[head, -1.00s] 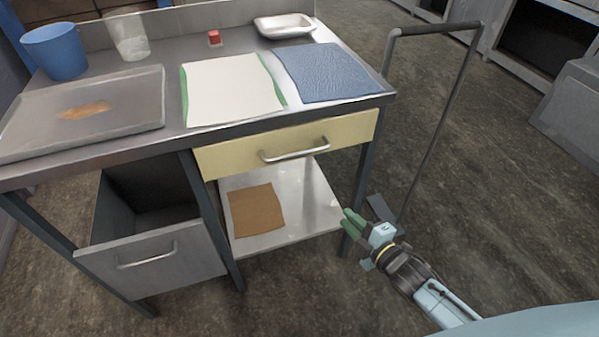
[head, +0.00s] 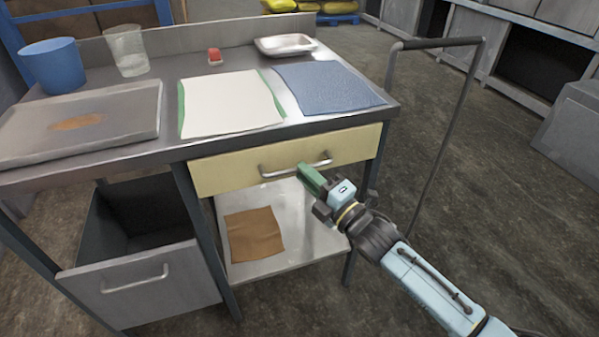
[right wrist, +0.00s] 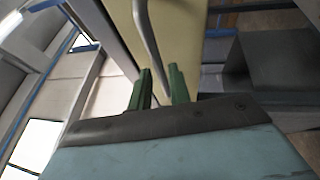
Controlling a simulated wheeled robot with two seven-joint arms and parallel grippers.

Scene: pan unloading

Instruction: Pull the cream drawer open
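The cream drawer (head: 225,173) is shut beneath the right part of the worktop, with a silver bar handle (head: 285,172) across its front. My right gripper (head: 306,172) has green fingers and is close to the right part of the handle. In the right wrist view the fingers (right wrist: 160,85) stand apart, and the handle (right wrist: 150,40) runs down towards the gap between them. I cannot tell whether they touch it. The cream drawer front also shows there (right wrist: 182,35). My left gripper is not in view.
A grey drawer (head: 145,285) at lower left stands open. A lower shelf (head: 300,240) holds a brown cloth (head: 254,234). The worktop carries a tray (head: 130,135), blue cup (head: 52,65), white cloth (head: 230,103) and blue cloth (head: 328,88). A tall metal frame (head: 450,125) stands at right.

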